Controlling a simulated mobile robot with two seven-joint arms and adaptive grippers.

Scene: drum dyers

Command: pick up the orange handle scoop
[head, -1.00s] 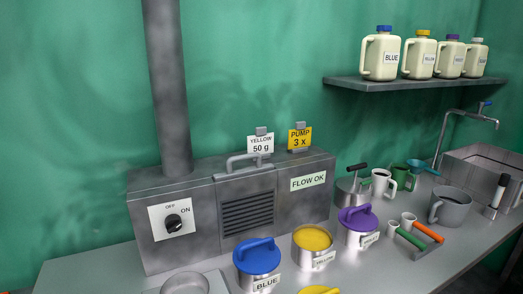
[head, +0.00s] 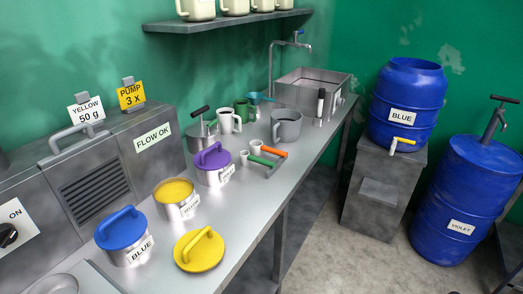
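The orange handle scoop (head: 268,150) lies on the metal bench (head: 237,206) in the head view, its orange handle pointing right and its small pale cup at the left end. A green handle scoop (head: 259,160) lies just in front of it, close beside it. Neither of my grippers shows in the head view.
Yellow (head: 175,197), blue (head: 123,235) and violet (head: 213,165) tins stand on the bench, with a yellow lid (head: 199,250) in front. Blue barrels (head: 408,100) stand right; the floor (head: 375,262) between is clear.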

